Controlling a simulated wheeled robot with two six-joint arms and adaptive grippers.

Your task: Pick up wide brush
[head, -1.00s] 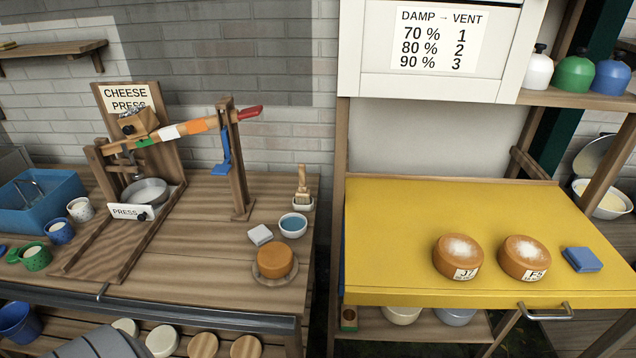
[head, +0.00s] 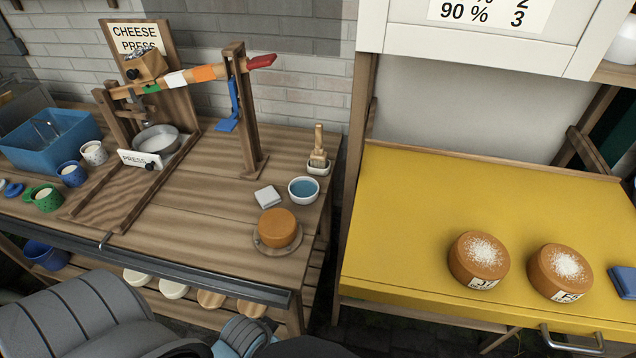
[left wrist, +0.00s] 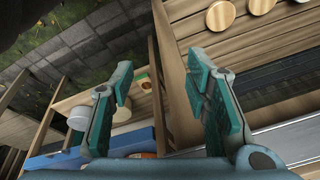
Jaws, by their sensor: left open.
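The wide brush (head: 318,148) stands upright with its wooden handle up in a small white holder (head: 318,168) at the right end of the wooden bench. In the head view my left arm is low at the front, in front of the bench and well apart from the brush; its fingertips are not clearly visible there. In the left wrist view my left gripper (left wrist: 160,100) has its two teal fingers wide apart with nothing between them. The brush does not show in the left wrist view. My right gripper does not show.
The cheese press (head: 160,85) stands to the left. A wooden post (head: 356,150) and yellow table (head: 420,215) are close on the right.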

